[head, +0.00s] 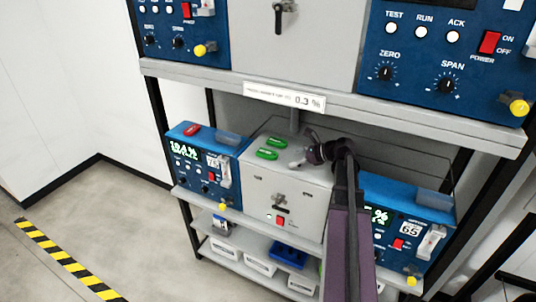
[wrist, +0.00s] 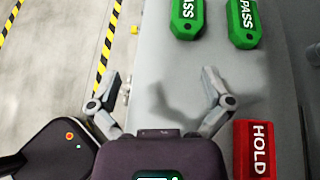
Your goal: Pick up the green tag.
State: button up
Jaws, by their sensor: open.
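Two green tags lie flat on top of the grey cabinet (head: 290,190). In the head view one green tag (head: 276,142) lies just behind the other green tag (head: 267,154). In the wrist view both read PASS, one tag (wrist: 187,18) at top centre and one tag (wrist: 243,22) to its right, each cut off by the top edge. My gripper (head: 302,150) is right of the tags in the head view. In the wrist view its fingers (wrist: 163,75) are spread wide with nothing between them, and both tags are ahead of the fingertips.
A red HOLD tag (wrist: 255,150) lies right of my gripper in the wrist view. A red tag (head: 191,130) lies on the left blue analyser (head: 205,160). A shelf (head: 340,105) with a label plate overhangs the cabinet. Another blue analyser (head: 410,210) stands at right.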

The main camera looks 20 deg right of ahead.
jog(key=d, duration=0.1)
jog(key=d+r+m, duration=0.1)
jog(key=d+m+t, duration=0.1)
jog(key=shift+d+r, duration=0.25)
jog(key=shift+d, duration=0.05)
jog(key=b, duration=0.3)
send_near(271, 153)
jog(key=x, duration=0.2)
jog(key=shift+a+f, duration=0.2)
jog(key=shift+a, duration=0.05)
jog(key=shift+x, duration=0.85)
jog(key=shift+w, duration=0.15)
jog(key=b+x, duration=0.2)
jog(key=x, duration=0.1)
jog(key=shift+w+f, duration=0.15)
jog(key=shift+w, duration=0.05)
jog(key=shift+x, duration=0.8)
